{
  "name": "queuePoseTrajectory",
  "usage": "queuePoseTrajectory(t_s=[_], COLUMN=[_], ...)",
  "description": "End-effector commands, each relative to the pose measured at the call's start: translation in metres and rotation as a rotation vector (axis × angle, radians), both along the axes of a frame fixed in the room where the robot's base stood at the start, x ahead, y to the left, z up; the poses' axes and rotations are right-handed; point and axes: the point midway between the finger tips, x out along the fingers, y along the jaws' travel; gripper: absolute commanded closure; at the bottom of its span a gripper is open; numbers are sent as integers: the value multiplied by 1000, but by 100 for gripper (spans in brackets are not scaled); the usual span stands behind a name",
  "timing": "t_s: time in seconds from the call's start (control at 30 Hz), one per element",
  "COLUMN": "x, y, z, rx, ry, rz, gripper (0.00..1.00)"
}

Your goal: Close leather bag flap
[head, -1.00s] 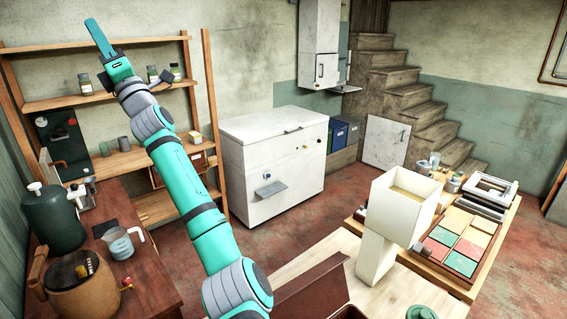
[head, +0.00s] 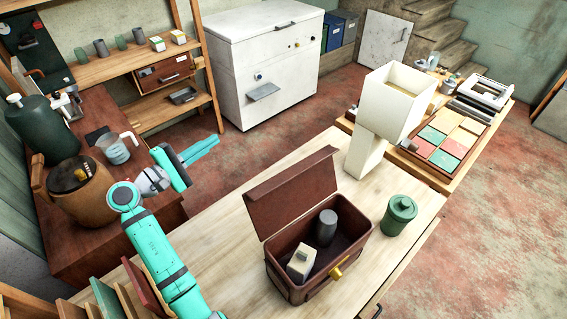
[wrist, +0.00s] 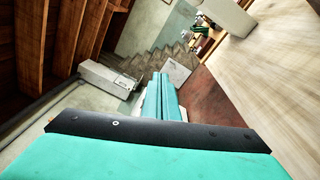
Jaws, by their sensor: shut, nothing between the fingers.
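The brown leather bag (head: 325,287) stands on the light wooden table in the head view. Its flap (head: 293,193) is open and stands up, tilted back on the far left side. Inside the bag are a dark grey cylinder (head: 327,227) and a cream block-like item (head: 301,262). A yellow clasp (head: 336,272) is on the bag's front. My gripper (head: 216,141) is shut and empty, up and left of the flap, apart from it. In the wrist view the shut fingers (wrist: 158,82) point away; the bag is not in that view.
A green lidded jar (head: 398,216) stands right of the bag, and a tall cream box-topped stand (head: 366,150) behind it. Books (head: 140,284) stand at the table's near left. A dark side table (head: 88,257) holds a jug and barrel.

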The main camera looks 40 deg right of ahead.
Motion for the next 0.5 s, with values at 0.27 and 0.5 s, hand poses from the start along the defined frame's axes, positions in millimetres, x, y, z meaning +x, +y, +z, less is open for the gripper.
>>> queuePoseTrajectory(t_s=[0.27,0.5], x=[-132,-149], y=[14,0], z=[-38,-39], rx=[-62,-70], ry=[-6,-13], rz=[-357,-398], gripper=[100,100])
